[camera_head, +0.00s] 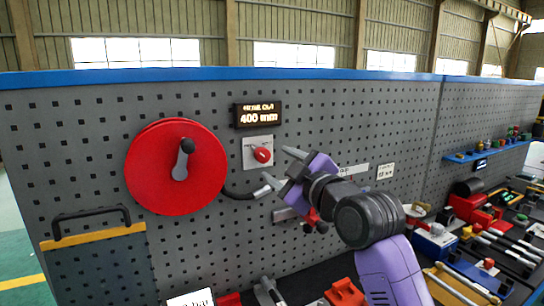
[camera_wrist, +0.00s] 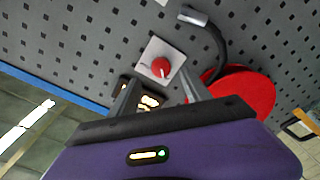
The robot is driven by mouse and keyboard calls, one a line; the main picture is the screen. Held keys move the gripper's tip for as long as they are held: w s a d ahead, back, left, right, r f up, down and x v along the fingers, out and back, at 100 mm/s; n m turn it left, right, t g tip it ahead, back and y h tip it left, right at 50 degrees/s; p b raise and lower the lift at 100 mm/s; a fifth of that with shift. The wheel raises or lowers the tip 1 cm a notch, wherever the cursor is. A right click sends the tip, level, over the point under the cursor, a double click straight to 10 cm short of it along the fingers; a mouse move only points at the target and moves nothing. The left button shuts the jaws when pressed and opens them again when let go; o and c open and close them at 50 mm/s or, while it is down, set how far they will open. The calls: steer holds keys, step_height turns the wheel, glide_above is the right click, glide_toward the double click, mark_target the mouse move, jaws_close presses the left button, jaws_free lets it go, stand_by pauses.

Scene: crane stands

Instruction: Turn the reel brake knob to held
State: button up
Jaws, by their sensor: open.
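The reel brake knob (camera_head: 262,155) is a red knob with a pale pointer line on a light square plate (camera_head: 251,144) fixed to the grey pegboard. My gripper (camera_head: 278,166) is open just right of and in front of the knob in the head view. In the wrist view the knob (camera_wrist: 161,68) shows between and ahead of the two fingers (camera_wrist: 160,92), apart from them. Its plate looks tilted in that view. The red reel (camera_head: 147,170) with a dark crank handle (camera_head: 184,152) is left of the knob; its hose ends below the plate.
A lit display (camera_head: 257,115) reading about 400 mm hangs just above the knob. The black hose (camera_head: 240,194) with a metal end runs below it. Small labels are on the board to the right. Tools and red parts crowd the bench (camera_head: 480,250) at right.

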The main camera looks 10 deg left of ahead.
mark_target(264, 157)
steer(key=shift+p+x, duration=0.75)
steer(key=shift+x, duration=2.65)
steer(key=shift+a, duration=0.1)
jaws_close()
